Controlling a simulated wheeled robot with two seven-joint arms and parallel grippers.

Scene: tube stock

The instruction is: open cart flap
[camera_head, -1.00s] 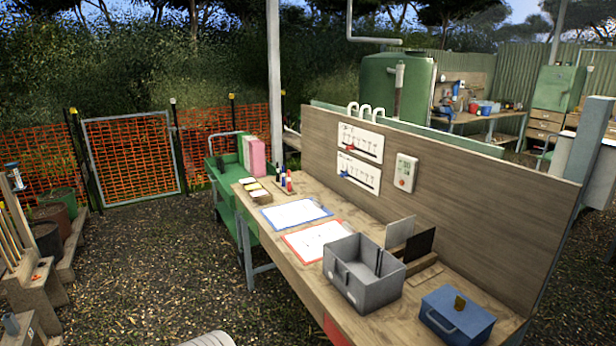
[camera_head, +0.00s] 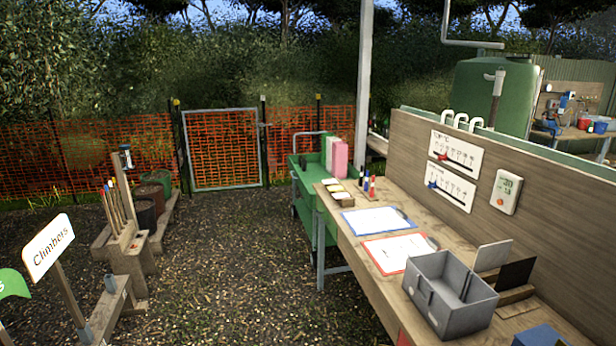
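A green cart (camera_head: 309,192) with a metal push handle stands behind the far end of the wooden workbench. A pink and a pale upright item (camera_head: 336,157) stand at its top right. I cannot make out which part of the cart is the flap; the bench hides part of the cart. Neither of my grippers shows in the head view.
The wooden workbench (camera_head: 405,283) runs along the right, with a grey bin (camera_head: 450,292) and clipboards. A "Climbers" sign (camera_head: 48,247) and wooden planter blocks (camera_head: 130,250) stand at left. Open gravel (camera_head: 240,265) lies between, leading to a mesh gate (camera_head: 222,150).

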